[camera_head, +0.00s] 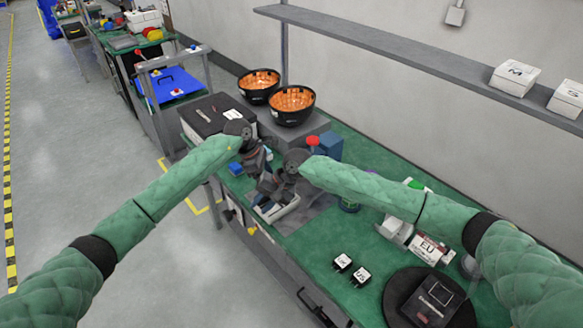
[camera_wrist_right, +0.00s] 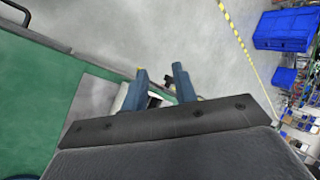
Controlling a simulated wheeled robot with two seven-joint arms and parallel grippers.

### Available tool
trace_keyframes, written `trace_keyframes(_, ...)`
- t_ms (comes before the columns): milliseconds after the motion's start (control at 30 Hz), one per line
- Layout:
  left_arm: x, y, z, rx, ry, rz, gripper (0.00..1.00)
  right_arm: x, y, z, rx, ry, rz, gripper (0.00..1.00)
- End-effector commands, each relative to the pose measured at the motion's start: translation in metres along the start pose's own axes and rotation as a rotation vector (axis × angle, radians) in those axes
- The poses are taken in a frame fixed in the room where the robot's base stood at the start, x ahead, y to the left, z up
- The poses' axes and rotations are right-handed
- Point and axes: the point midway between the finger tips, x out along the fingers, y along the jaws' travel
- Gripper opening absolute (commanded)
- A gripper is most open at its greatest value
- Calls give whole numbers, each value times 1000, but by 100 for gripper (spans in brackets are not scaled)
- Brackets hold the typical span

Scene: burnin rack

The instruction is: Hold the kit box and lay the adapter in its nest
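A light grey-white kit box (camera_head: 283,208) sits near the front edge of the green bench, under my grippers. Its interior is mostly hidden. My right gripper (camera_head: 267,189) is just above it; in the right wrist view its two blue-grey fingers (camera_wrist_right: 161,80) stand apart, with a gap between them. A small dark object (camera_wrist_right: 157,90) shows in or behind that gap; I cannot tell what it is. My left gripper (camera_head: 257,164) is close behind and its fingers are hidden. Two black adapters with white labels, one (camera_head: 342,262) and another (camera_head: 361,275), lie on the bench.
A white box marked EU (camera_head: 430,249) stands under my right forearm. A dark round plate (camera_head: 396,302) carries a black device (camera_head: 432,301). Two black bowls with orange contents, one (camera_head: 292,105) and another (camera_head: 259,85), stand at the back. A blue block (camera_head: 330,146) stands behind the grippers.

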Motion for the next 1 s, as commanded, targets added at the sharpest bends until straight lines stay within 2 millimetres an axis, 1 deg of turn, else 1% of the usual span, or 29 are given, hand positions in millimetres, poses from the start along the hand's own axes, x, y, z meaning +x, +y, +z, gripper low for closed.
trace_keyframes(33, 0, 0, 0, 0, 0, 0, 39, -19, 3, -8, 33, 1, 25, 28)
trace_keyframes(167, 0, 0, 0, 0, 0, 0, 39, -62, 13, -25, 130, 7, 97, 28)
trace_keyframes(200, 0, 0, 0, 0, 0, 0, 39, -76, 16, -33, 158, 18, 120, 28)
trace_keyframes(267, 0, 0, 0, 0, 0, 0, 39, -98, 21, -47, 196, 48, 158, 28)
trace_keyframes(300, 0, 0, 0, 0, 0, 0, 39, -112, 25, -60, 216, 78, 185, 28)
trace_keyframes(367, 0, 0, 0, 0, 0, 0, 39, -130, 32, -80, 238, 131, 224, 28)
trace_keyframes(400, 0, 0, 0, 0, 0, 0, 39, -142, 35, -94, 247, 172, 248, 28)
trace_keyframes(467, 0, 0, 0, 0, 0, 0, 39, -158, 42, -117, 254, 238, 284, 28)
trace_keyframes(500, 0, 0, 0, 0, 0, 0, 39, -168, 45, -133, 255, 285, 307, 28)
trace_keyframes(600, 0, 0, 0, 0, 0, 0, 39, -194, 54, -169, 254, 400, 365, 28)
trace_keyframes(700, 0, 0, 0, 0, 0, 0, 39, -216, 62, -197, 250, 493, 414, 28)
trace_keyframes(800, 0, 0, 0, 0, 0, 0, 39, -234, 68, -218, 247, 563, 455, 28)
trace_keyframes(1000, 0, 0, 0, 0, 0, 0, 39, -263, 73, -249, 232, 666, 522, 28)
